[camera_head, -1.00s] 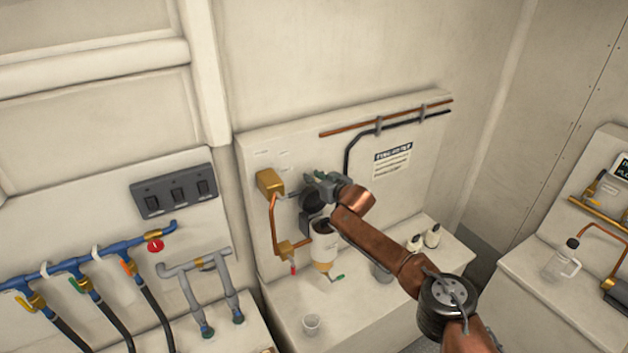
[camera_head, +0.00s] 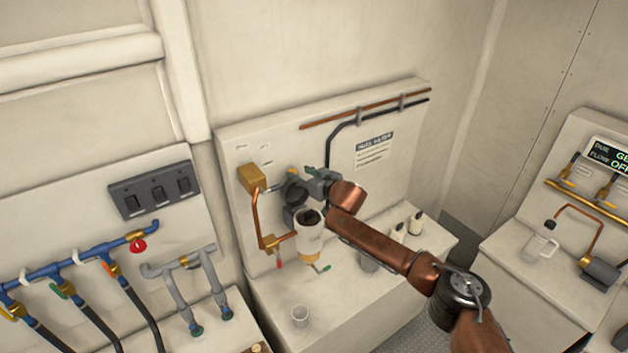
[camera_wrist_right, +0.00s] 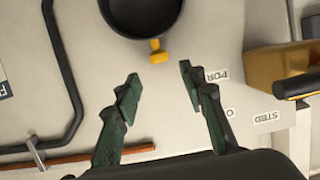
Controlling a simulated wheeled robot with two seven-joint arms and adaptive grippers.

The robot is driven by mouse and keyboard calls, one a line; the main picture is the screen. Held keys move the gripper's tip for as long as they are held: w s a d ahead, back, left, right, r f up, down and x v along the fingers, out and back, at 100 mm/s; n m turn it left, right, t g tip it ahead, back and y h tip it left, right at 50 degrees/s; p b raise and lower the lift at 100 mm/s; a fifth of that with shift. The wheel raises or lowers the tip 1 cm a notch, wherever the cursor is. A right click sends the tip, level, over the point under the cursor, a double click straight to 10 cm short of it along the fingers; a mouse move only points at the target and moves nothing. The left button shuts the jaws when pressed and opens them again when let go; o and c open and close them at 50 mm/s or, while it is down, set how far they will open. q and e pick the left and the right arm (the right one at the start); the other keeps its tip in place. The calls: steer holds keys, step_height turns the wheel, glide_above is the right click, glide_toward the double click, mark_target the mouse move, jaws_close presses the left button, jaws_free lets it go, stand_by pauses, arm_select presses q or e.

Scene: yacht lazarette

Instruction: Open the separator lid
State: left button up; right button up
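The separator (camera_head: 310,238) is a white cylinder with an amber lower part, fixed to the middle panel in the head view. Its top shows a dark opening. A dark round lid (camera_head: 294,191) appears raised behind and above it, partly hidden by my right gripper. In the wrist view the black round part (camera_wrist_right: 143,14) has a small yellow tab (camera_wrist_right: 158,51) on its rim. My right gripper (camera_wrist_right: 157,88) is open with nothing between its green fingers; the tab lies just beyond them, apart. My right gripper (camera_head: 313,179) also shows in the head view. My left gripper is out of view.
A brass block with copper pipe (camera_head: 253,180) is left of the separator. A switch box (camera_head: 155,191) and blue pipe manifold (camera_head: 75,262) are farther left.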

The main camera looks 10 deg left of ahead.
steer(key=v, duration=0.8)
